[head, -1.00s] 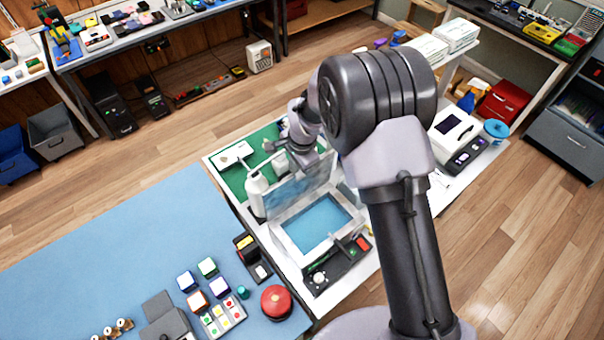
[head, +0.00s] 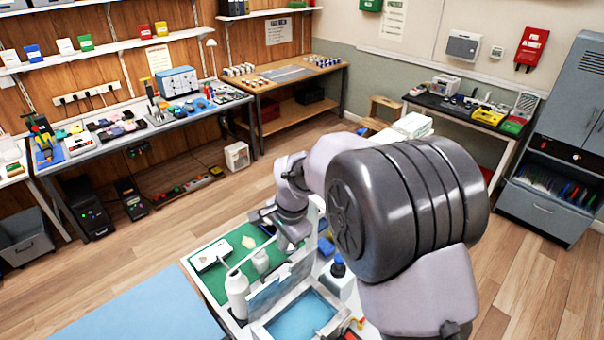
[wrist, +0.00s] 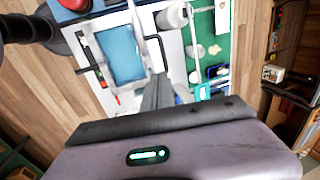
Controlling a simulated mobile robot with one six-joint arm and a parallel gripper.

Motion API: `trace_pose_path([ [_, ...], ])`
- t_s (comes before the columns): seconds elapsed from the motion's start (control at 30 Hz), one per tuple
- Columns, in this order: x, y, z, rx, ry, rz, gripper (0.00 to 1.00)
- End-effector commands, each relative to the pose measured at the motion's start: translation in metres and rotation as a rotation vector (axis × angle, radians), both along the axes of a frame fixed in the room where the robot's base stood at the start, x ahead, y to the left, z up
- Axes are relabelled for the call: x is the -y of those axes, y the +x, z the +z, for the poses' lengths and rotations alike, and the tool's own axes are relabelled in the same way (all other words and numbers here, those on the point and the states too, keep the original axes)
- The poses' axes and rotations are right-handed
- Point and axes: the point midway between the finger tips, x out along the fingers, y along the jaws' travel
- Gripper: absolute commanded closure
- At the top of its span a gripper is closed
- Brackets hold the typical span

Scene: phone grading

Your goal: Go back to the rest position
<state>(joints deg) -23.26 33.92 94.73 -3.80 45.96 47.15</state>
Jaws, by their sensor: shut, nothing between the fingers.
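My gripper (wrist: 157,92) is shut and empty in the wrist view. Its fingers point down over the bench, near the open-lidded box with a blue inside (wrist: 124,55). In the head view my arm hides much of the bench, and the fingertips are hard to make out. The same box (head: 303,318) shows there with its clear lid (head: 268,293) standing up, below my wrist. I cannot tell how far the gripper is above the bench.
A white bottle (head: 237,295) stands beside the box, and a green mat (head: 213,277) with a white tray (head: 211,255) lies behind it. A dark-capped bottle (head: 338,280) stands right of the lid. Wooden floor lies open beyond the bench.

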Motion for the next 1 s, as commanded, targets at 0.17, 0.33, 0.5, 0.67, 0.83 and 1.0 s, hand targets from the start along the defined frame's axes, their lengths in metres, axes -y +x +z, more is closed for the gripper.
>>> trace_pose_path([
  [0.17, 0.078, -0.049, 0.003, 0.120, 0.011, 0.071, 1.00],
  [0.33, 0.158, -0.160, -0.030, 0.275, -0.027, 0.182, 1.00],
  [0.5, 0.190, -0.240, -0.084, 0.379, -0.083, 0.264, 1.00],
  [0.67, 0.196, -0.263, -0.099, 0.410, -0.106, 0.294, 1.00],
  [0.83, 0.196, -0.264, -0.095, 0.411, -0.107, 0.297, 1.00],
  [1.0, 0.196, -0.263, -0.095, 0.411, -0.107, 0.296, 1.00],
])
